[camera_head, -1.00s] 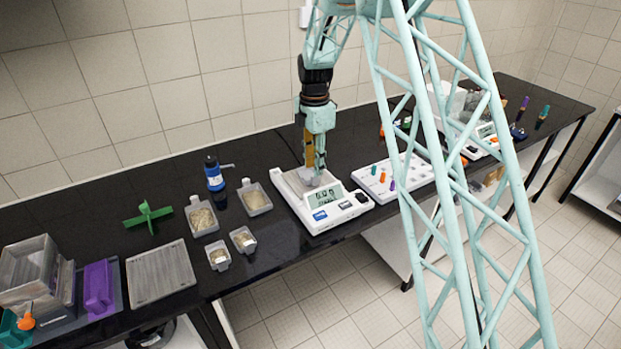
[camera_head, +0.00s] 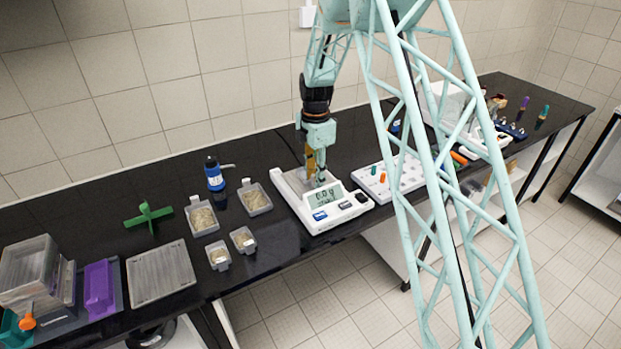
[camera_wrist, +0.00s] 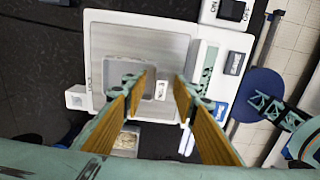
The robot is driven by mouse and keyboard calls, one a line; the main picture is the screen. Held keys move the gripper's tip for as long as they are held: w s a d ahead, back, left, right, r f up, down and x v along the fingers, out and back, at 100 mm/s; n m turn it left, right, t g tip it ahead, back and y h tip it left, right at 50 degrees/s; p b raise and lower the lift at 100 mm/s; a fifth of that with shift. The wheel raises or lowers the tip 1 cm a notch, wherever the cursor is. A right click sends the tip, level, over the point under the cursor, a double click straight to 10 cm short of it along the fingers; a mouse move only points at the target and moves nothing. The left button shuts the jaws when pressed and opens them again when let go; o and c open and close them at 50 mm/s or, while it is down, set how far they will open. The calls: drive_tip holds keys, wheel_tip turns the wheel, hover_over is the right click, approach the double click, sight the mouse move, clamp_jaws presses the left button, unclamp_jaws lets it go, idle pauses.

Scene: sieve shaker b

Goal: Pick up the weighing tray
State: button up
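The weighing tray (camera_wrist: 116,72) is a small, pale grey, shallow tray on the balance plate in the wrist view. A short white tab shows at its right side. My gripper (camera_wrist: 160,84) has two wood-coloured fingers, spread apart over the tray's right part, one on each side of the tab. I cannot tell whether they touch it. In the head view my gripper (camera_head: 318,180) points down at the white balance (camera_head: 318,216), low over its plate, and largely hides the tray. The balance's display is lit.
Several sample trays with grainy material, such as one beside the balance (camera_head: 255,199), stand to the left. A blue bottle (camera_head: 214,174) and a green cross-shaped piece (camera_head: 148,216) are further left. A white panel with pegs (camera_head: 383,180) stands close on the balance's right.

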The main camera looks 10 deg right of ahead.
drive_tip(key=shift+c, duration=0.9)
drive_tip(key=c, duration=0.6)
drive_tip(key=shift+c, duration=0.2)
drive_tip(key=shift+r, duration=0.2)
drive_tip(key=shift+r, duration=1.65)
drive_tip(key=s+a, duration=0.2)
drive_tip(key=s, duration=0.5)
drive_tip(key=s+a+r+b, duration=0.1)
drive_tip(key=s, duration=0.7)
drive_tip(key=shift+s+a+r, duration=0.15)
drive_tip(key=shift+s+a, duration=0.15)
drive_tip(key=shift+a, duration=0.1)
